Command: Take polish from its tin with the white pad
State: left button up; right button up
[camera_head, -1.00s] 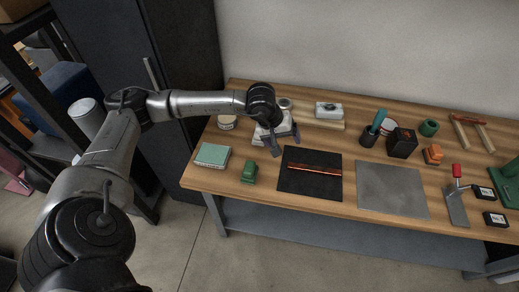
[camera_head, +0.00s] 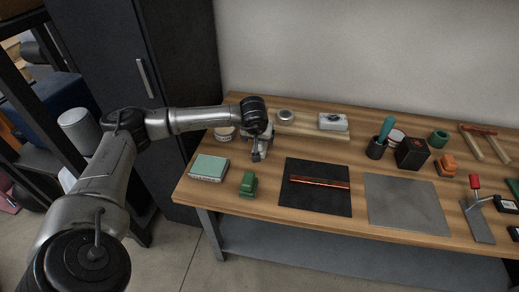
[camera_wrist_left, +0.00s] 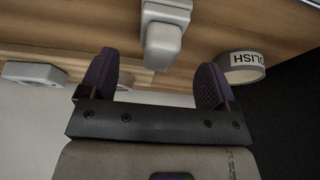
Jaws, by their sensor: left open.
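The white pad (camera_wrist_left: 164,42), a pale block with a raised grip, shows at the top middle of the left wrist view. My left gripper (camera_wrist_left: 157,70) is open, with its purple-padded fingers apart and the pad's grip lined up between them; I cannot tell whether they touch it. The polish tin (camera_wrist_left: 243,66) shows beyond the right finger, with its label upside down. In the head view the tin (camera_head: 224,133) stands at the bench's back left, just left of my left gripper (camera_head: 261,150). The gripper and wrist largely hide the pad there. My right gripper is out of view.
A wooden board (camera_head: 310,129) behind carries a small round tin (camera_head: 286,116) and a pale block (camera_head: 333,121). A teal box (camera_head: 209,167), a green pad (camera_head: 249,184) and a black mat (camera_head: 317,200) lie nearer the front. Bare bench surrounds the green pad.

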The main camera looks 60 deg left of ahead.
aim_at(260, 143)
pick_arm(q)
jog(key=b+x, duration=0.2)
jog(key=x, duration=0.2)
jog(key=shift+w+a+f+b, duration=0.1)
jog(key=shift+f+b, duration=0.05)
jog(key=shift+b, duration=0.25)
jog(key=shift+w+a+f, duration=0.2)
jog(key=shift+f, duration=0.3)
jog(key=shift+c, duration=0.5)
jog(key=c, duration=0.6)
jog(key=shift+r, duration=0.1)
jog(key=c, duration=0.4)
